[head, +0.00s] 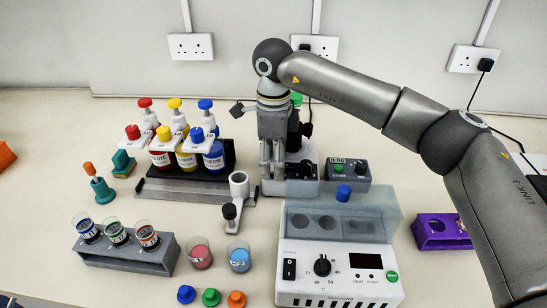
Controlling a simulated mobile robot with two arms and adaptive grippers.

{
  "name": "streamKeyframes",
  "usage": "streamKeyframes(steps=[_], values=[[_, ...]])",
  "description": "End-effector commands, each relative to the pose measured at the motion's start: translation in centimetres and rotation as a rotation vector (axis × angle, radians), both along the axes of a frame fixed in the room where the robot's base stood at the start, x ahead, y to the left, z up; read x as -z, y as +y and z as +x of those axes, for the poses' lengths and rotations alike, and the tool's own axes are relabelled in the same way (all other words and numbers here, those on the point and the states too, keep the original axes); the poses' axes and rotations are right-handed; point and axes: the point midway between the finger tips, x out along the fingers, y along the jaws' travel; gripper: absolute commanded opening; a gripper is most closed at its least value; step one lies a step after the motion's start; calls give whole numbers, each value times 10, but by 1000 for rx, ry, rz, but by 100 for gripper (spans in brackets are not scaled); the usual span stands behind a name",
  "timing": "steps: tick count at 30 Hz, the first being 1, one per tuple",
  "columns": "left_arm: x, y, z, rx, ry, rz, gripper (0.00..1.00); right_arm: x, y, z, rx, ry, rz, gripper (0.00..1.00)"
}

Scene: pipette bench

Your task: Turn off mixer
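A white bench device (340,277) stands at the front centre, with a black rocker switch, a dial, a dark display and a green button. I cannot tell for sure which unit is the mixer. My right gripper (272,188) points down behind and left of the white device, its fingers close together with nothing seen between them. It partly hides a grey instrument (306,158). My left gripper is not in view.
A rack (183,188) of red, yellow and blue dye bottles stands at left. A grey vial rack (120,262), two cups (200,256) (239,257) and several coloured caps (211,297) lie in front. A purple holder (440,232) is at right, near my arm.

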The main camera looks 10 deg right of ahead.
Motion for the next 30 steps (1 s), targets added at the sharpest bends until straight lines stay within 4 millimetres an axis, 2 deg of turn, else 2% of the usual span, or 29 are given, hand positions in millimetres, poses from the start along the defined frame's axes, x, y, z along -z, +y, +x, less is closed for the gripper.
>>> streamKeyframes(steps=[6, 10, 21, 27, 30], values=[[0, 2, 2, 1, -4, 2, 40, -1, 0, 0, 0, 0, 0, 55], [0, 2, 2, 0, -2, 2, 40, -11, 0, 0, 0, -2, 0, 55], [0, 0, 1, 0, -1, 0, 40, -86, 0, 1, 1, -3, 0, 55], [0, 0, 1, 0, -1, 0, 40, -113, 0, 1, 0, -1, 0, 55], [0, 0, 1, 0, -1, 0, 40, -118, 0, 0, 0, 0, 0, 55]])
